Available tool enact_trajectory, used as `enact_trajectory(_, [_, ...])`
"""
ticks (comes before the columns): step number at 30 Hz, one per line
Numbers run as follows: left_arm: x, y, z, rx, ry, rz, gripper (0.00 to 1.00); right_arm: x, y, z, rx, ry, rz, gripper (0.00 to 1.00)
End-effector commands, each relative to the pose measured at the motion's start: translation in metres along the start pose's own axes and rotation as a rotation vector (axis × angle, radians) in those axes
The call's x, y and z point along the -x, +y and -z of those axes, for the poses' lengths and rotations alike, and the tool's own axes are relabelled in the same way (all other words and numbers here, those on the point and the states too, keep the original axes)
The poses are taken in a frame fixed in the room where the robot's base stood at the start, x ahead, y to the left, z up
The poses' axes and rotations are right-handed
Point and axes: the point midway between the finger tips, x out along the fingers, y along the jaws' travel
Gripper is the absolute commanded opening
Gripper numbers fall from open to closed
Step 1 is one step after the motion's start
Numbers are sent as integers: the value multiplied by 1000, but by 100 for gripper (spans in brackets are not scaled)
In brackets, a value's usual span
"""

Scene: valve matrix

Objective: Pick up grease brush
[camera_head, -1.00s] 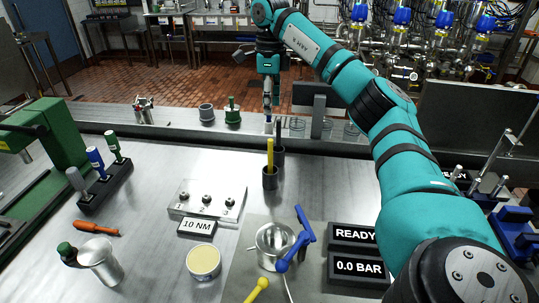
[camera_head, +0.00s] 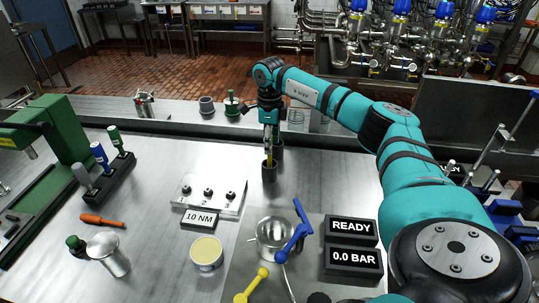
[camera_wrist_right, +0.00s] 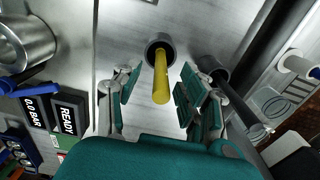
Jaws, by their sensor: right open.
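The grease brush, seen as a yellow handle (camera_wrist_right: 161,80), stands in a dark cup (camera_wrist_right: 159,43) in the right wrist view. In the head view a short piece of the yellow handle (camera_head: 269,160) shows above the cup (camera_head: 269,173), with the gripper just over it. My right gripper (camera_wrist_right: 155,92) is open, with one finger pad on each side of the handle and gaps on both sides. The same gripper shows in the head view (camera_head: 269,142), partly covering the handle. The brush's lower end is hidden in the cup. My left gripper is not in view.
A second dark cup (camera_wrist_right: 212,67) with a grey tool stands close beside the first. A bolted metal plate (camera_head: 209,194), a steel valve body with blue handle (camera_head: 274,235) and the READY display (camera_head: 352,231) lie nearer. Bare table surrounds the cups at left and right.

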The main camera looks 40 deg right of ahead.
Motion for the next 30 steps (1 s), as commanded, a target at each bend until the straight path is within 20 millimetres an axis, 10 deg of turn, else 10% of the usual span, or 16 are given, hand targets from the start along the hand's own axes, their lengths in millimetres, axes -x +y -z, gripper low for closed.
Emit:
enact_trajectory(14, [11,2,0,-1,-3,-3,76,-28,0,0,1,0,0,42])
enact_trajectory(24, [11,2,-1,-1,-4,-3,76,-27,0,0,0,0,0,0])
enact_trajectory(30, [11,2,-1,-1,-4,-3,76,-27,0,0,0,0,0,0])
